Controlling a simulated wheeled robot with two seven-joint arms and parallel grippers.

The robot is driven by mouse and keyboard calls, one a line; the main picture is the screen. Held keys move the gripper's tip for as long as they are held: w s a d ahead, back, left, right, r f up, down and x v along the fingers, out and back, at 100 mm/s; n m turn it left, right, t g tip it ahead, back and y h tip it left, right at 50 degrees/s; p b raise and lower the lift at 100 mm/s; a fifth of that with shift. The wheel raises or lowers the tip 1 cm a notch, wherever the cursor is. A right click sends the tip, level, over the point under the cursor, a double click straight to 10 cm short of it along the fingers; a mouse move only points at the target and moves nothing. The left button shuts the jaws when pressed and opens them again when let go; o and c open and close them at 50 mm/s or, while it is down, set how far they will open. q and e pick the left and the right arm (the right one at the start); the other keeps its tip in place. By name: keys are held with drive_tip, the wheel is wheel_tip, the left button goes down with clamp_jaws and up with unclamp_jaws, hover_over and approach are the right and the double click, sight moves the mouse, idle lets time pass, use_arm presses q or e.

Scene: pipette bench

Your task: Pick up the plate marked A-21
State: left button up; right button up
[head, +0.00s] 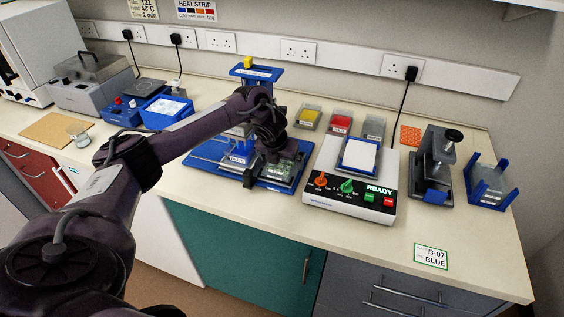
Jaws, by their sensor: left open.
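My left gripper (284,158) comes in from the left and points down over the blue stand's base (210,168), left of the white device. It is open. A clear plate with a small pale label (279,170) lies right under and beside its fingers; the arm and gripper hide part of it. I cannot tell whether the fingers touch it. Another clear plate (490,193) with a label sits in a blue holder at the far right. I cannot read A-21 on either plate. My right gripper is not in view.
A white device reading READY (349,193) carries a white pad in a blue frame. Yellow (309,116), red (341,124) and grey bins stand behind it. A dark press (437,165) stands to the right. A card reading B-07 BLUE (430,256) lies on the clear front-right bench.

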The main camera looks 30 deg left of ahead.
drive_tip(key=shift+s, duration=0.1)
use_arm(q)
drive_tip(key=c, duration=1)
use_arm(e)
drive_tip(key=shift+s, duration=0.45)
use_arm(q)
drive_tip(key=shift+r, duration=0.1)
wheel_tip(320, 180, up, 8)
drive_tip(key=b, duration=0.2)
wheel_tip(320, 180, up, 10)
drive_tip(key=p, duration=0.5)
hover_over(281, 166)
drive_tip(key=shift+w+p+v, duration=0.2)
drive_tip(key=shift+p+v, duration=0.35)
drive_tip(key=shift+v, duration=0.45)
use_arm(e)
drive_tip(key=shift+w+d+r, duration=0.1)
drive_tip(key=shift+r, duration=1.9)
use_arm(q)
drive_tip(key=shift+a+r, duration=0.1)
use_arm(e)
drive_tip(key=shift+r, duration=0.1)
use_arm(q)
drive_tip(key=shift+r+p, duration=1.4)
drive_tip(key=shift+p, duration=0.4)
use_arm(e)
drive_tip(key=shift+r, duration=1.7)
